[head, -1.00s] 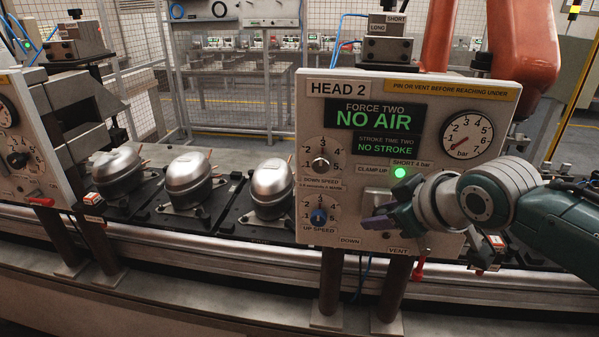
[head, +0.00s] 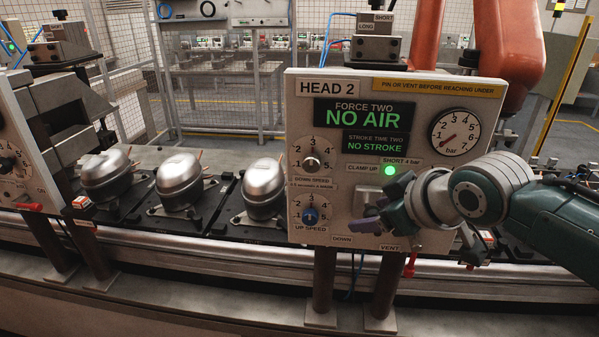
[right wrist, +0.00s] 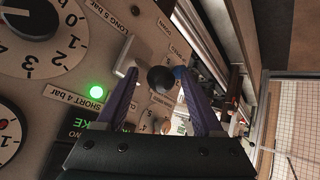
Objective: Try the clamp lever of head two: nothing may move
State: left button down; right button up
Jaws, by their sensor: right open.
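The head two panel (head: 300,130) faces me with "NO AIR" and "NO STROKE" in green. Its green lamp (head: 390,170) by "CLAMP UP" is lit and also shows in the right wrist view (right wrist: 96,92). The clamp lever has a black ball knob (right wrist: 160,79) and sits by a pale metal plate (head: 364,203); in the head view my gripper hides the knob. My right gripper (head: 381,206) is open in front of the panel. In the right wrist view its purple fingers stand on either side of the knob, with gaps visible. My left gripper is out of view.
A pressure gauge (head: 455,134) has its needle near the low end. A red vent handle (head: 410,265) hangs below the panel. Several compressors (head: 181,180) stand on pallets along the conveyor to the left. An orange robot arm (head: 508,50) is behind.

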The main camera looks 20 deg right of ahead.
jog(key=v, duration=0.9)
jog(key=s+a+f+m+g, duration=0.1)
jog(key=s+a+g, duration=0.1)
jog(key=s+a, duration=0.35)
jog(key=s+a+f+g, duration=0.1)
jog(key=s+a+g, duration=0.1)
jog(key=s, duration=0.6)
jog(key=s+a+f+m+g, duration=0.1)
jog(key=s+a+g, duration=0.15)
jog(key=s, duration=0.45)
notch_tip(320, 180, up, 19)
jog(key=w+p, duration=0.1)
jog(key=p, duration=1.8)
jog(key=shift+f+t+y, duration=0.2)
jog(key=shift+t+y, duration=0.1)
jog(key=shift+t, duration=0.05)
jog(key=shift+c, duration=0.4)
